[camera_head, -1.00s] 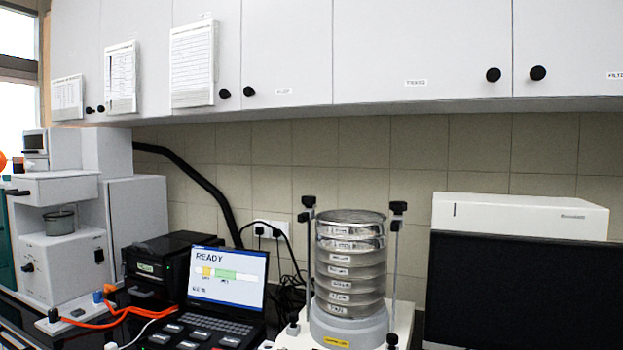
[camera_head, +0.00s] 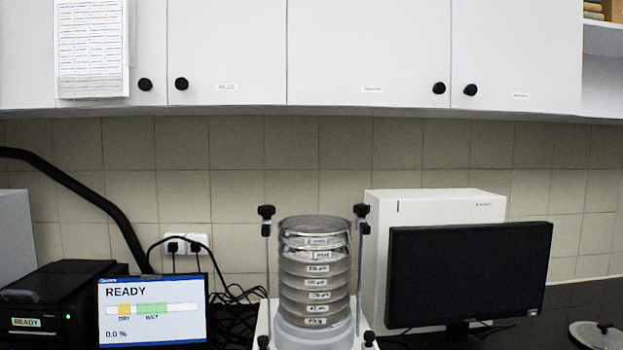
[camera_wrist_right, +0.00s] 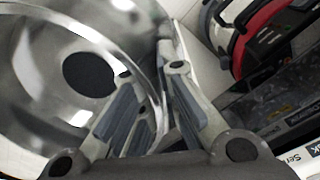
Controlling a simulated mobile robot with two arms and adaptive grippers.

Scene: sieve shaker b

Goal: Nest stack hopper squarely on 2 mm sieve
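A round stack of metal sieves (camera_head: 315,275) stands upright on the shaker between two clamp rods. Its labels are too small to read surely, so I cannot single out the 2 mm sieve for certain; the top ring (camera_head: 315,228) is bare, with nothing standing on it. In the right wrist view a shiny metal bowl, which looks like the stack hopper (camera_wrist_right: 45,95), fills the left side, with a dark round opening in its middle. My right gripper (camera_wrist_right: 148,68) has its fingers on either side of the hopper's rim and appears shut on it. My left gripper is not in view.
Two black-knobbed clamp rods (camera_head: 361,255) flank the stack. A dark monitor (camera_head: 470,272) stands close on its right, a laptop reading READY (camera_head: 152,308) on its left. A lid with a black knob (camera_head: 603,334) lies at far right. Cabinets (camera_head: 370,50) hang above.

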